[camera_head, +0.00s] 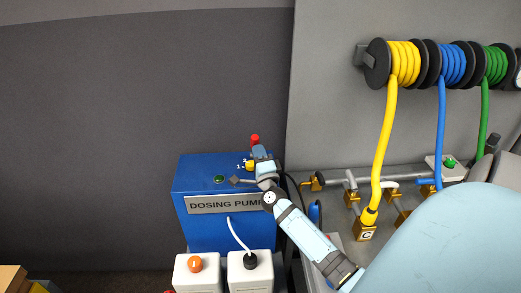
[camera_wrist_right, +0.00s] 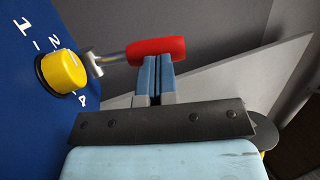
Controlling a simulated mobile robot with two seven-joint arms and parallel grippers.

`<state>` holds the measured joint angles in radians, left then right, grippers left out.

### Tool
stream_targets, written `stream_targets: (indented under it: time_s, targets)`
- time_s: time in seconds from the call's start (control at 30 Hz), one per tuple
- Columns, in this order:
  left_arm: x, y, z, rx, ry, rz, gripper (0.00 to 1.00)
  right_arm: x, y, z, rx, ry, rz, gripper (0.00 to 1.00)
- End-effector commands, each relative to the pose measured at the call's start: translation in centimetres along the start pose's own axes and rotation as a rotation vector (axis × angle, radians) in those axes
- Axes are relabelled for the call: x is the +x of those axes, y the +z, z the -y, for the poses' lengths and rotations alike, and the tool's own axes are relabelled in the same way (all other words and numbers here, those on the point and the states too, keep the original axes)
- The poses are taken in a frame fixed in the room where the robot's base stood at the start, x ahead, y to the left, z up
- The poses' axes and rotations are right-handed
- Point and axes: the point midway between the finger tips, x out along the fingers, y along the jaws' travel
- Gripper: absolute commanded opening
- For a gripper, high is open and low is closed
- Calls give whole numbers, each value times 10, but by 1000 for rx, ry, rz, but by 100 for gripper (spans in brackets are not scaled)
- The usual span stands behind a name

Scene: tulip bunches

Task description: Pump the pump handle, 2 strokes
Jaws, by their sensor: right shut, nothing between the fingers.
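The blue dosing pump box (camera_head: 225,236) stands left of centre in the head view. The red grip of its pump handle (camera_head: 255,139) shows at the top of the box, and in the right wrist view the red grip (camera_wrist_right: 157,49) sits on a metal rod by the yellow knob (camera_wrist_right: 62,73). My right gripper (camera_head: 257,150) is at the handle; in the wrist view its fingertips (camera_wrist_right: 154,62) are together, empty, right at the red grip's lower edge. I cannot tell whether they touch it. My left gripper is not in view.
Two white bottles (camera_head: 195,277) (camera_head: 250,275), one orange-capped and one black-capped, stand before the box. A white tube (camera_head: 238,235) runs to the black-capped one. Hose reels (camera_head: 404,63) hang at the right, with a yellow hose (camera_head: 382,150) running down to brass valves.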

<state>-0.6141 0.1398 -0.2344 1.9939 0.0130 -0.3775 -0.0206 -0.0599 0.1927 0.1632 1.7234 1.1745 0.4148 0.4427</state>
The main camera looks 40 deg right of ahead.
Motion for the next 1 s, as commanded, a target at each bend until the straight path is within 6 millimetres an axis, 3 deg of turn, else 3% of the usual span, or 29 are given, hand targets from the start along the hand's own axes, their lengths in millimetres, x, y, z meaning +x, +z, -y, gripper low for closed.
stream_targets:
  time_s: [0.47, 1.0]
  targets:
    - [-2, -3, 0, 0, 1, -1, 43, 3, -1, 2, -1, 0, 0, 0]
    - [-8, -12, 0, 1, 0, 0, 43, 38, -8, 11, 1, -2, -2, 0]
